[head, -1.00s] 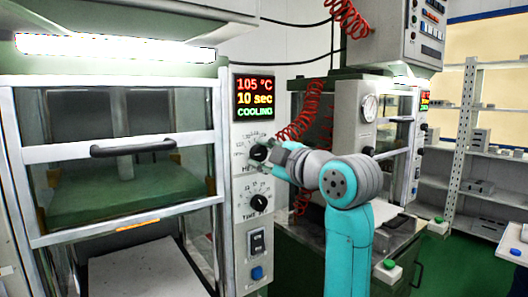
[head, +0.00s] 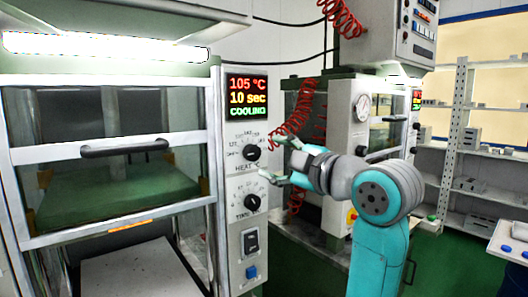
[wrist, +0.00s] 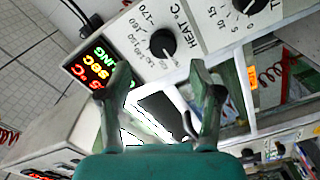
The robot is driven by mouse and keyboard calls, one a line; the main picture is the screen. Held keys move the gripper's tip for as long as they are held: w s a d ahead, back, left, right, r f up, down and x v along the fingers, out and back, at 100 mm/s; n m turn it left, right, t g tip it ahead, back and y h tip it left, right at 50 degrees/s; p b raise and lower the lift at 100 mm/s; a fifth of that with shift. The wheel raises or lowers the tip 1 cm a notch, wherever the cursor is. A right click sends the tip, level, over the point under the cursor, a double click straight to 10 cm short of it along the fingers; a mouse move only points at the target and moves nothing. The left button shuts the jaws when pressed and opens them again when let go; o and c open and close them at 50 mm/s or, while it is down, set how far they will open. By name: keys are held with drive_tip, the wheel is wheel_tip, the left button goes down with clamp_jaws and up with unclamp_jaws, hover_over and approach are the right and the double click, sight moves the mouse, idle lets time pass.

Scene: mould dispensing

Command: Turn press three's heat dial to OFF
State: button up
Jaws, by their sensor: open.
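The black heat dial (head: 251,153) is on the pale panel of the near press, below its display (head: 248,97), which reads 105 °C, 10 sec, COOLING. The dial's exact setting is too small to read. My gripper (head: 271,158) is open and empty, just right of the heat dial, fingers toward the panel. In the wrist view the heat dial (wrist: 163,42) shows beyond and between the open fingertips (wrist: 160,74), apart from them. The black time dial (head: 252,202) is below the heat dial.
A switch (head: 250,241) and a blue button (head: 251,272) are lower on the panel. The press's glass door with a black handle (head: 124,148) is to the left. A red coiled hose (head: 296,115) hangs behind my gripper. A second press (head: 345,140) stands to the right.

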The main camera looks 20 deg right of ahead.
drive_tip(key=shift+v, duration=2.7)
wheel_tip(320, 180, down, 23)
drive_tip(key=w+m+h, duration=0.2)
drive_tip(key=m, duration=0.5)
drive_tip(key=s+a+f+m+h, duration=0.1)
drive_tip(key=s+f+m, duration=0.3)
drive_tip(key=f, duration=0.6)
drive_tip(key=s+a+f+m+h, duration=0.1)
drive_tip(key=s+f+m+h, duration=0.1)
drive_tip(key=s+f, duration=0.55)
drive_tip(key=s+f+m+g+h, duration=0.1)
drive_tip(key=s+f+m+g, duration=0.1)
drive_tip(key=s+f, duration=1.1)
drive_tip(key=f+v, duration=0.1)
drive_tip(key=v, duration=0.8)
drive_tip(key=a+f+v, duration=0.1)
drive_tip(key=f+v, duration=0.1)
drive_tip(key=v, duration=0.8)
drive_tip(key=shift+s+a+m, duration=0.3)
drive_tip(key=shift+s+m, duration=0.1)
drive_tip(key=shift+s, duration=0.2)
